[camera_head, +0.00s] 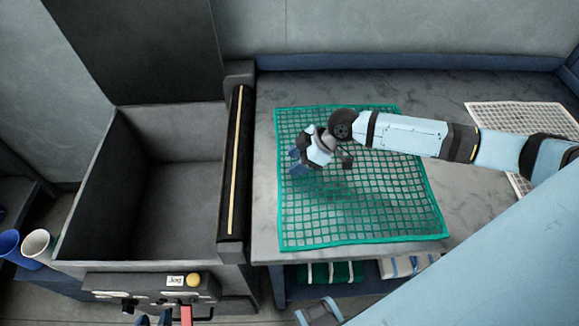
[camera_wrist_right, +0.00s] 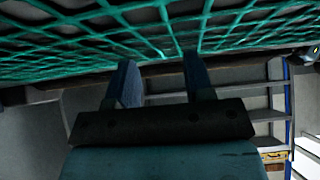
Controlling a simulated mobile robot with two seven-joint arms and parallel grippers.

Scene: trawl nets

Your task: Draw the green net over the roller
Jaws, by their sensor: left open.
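The green net (camera_head: 395,215) lies spread on the grey tabletop, its left edge a short way right of the roller. The roller (camera_head: 243,130) is a long dark bar with a pale yellow stripe, between the table and the dark bin; no net lies on it. My right gripper (camera_head: 294,161) is over the net's left part, fingers pointing left and apart. In the right wrist view, the green mesh (camera_wrist_right: 100,45) crosses the top, by the fingertips of the open right gripper (camera_wrist_right: 157,75). Only the fingertips of my open left gripper (camera_head: 153,320) show at the bottom edge.
The dark open bin (camera_head: 185,205) left of the roller looks empty. A control box (camera_head: 150,284) with a yellow knob is on its front. A white net (camera_head: 525,117) lies at the table's right. A blue cup (camera_head: 9,243) and a white cup (camera_head: 37,245) stand far left.

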